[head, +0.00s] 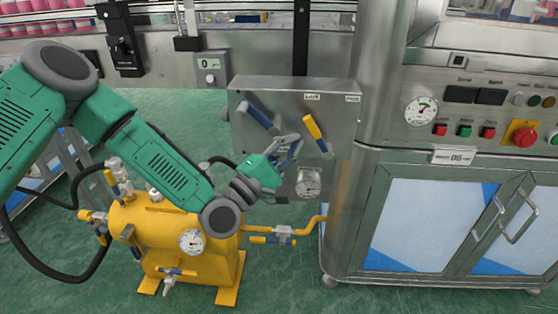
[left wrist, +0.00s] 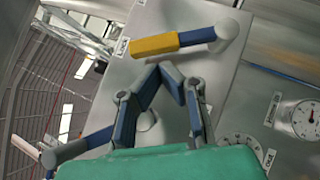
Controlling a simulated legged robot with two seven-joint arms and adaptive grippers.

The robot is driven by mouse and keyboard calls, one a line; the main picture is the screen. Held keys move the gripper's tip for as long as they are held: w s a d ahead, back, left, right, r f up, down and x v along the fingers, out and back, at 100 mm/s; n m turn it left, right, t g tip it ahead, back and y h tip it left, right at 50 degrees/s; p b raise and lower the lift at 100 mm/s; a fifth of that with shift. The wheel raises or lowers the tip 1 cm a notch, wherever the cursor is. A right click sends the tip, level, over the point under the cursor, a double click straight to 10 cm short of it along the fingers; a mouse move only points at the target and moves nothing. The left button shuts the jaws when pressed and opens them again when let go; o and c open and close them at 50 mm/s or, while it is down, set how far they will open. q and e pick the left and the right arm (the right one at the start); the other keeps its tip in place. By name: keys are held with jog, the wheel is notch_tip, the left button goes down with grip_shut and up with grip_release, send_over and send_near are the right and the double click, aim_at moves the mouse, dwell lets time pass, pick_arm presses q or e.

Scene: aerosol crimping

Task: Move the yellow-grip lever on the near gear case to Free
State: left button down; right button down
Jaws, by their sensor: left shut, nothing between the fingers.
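The near gear case (head: 285,93) is a grey metal box with two levers on its front. The yellow-grip lever (head: 313,127) points up and slightly left from its lower-right pivot, its tip just below the label that seems to read Lock (head: 311,97). The other label (head: 352,98), at the upper right corner, is too small to read surely. In the left wrist view the yellow grip (left wrist: 155,44) lies just beyond the fingertips, apparently apart from them. My left gripper (head: 297,143) is shut and empty, left of that lever (left wrist: 162,68). My right gripper is out of view.
A blue-grip lever (head: 258,113) sits on the case's left side, close to my left gripper. A dial gauge (head: 308,183) is below the case. A yellow tank (head: 190,240) stands under my left arm. A steel cabinet (head: 400,220) with a control panel is at right.

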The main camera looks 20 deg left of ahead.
pick_arm(q)
jog(key=shift+x, duration=1.1)
jog(key=shift+a, duration=0.1)
jog(key=shift+d+r+m+g+p, duration=0.2)
jog(key=shift+r+m+g+p, duration=0.15)
jog(key=shift+p, duration=0.2)
jog(key=shift+d+r+m+g+p, duration=0.2)
jog(key=shift+m+g+p, duration=0.15)
jog(key=shift+p, duration=0.3)
jog(key=d+r+m+g+p, duration=0.1)
jog(key=m+p, duration=0.1)
jog(key=p, duration=0.2)
jog(key=w+d+m+g+y+p, duration=0.1)
jog(key=d+m+g+p, duration=0.1)
jog(key=p, duration=0.2)
jog(key=d+r+m+g+y+p, duration=0.1)
jog(key=d+m+g+p, duration=0.1)
jog(key=p, duration=0.2)
jog(key=shift+w+r, duration=0.25)
jog(key=shift+r, duration=0.05)
jog(key=shift+w+d+f+m+g+y+p, duration=0.25)
jog(key=shift+d+m+y+p, duration=0.2)
jog(key=shift+p, duration=0.45)
jog(key=shift+d, duration=0.4)
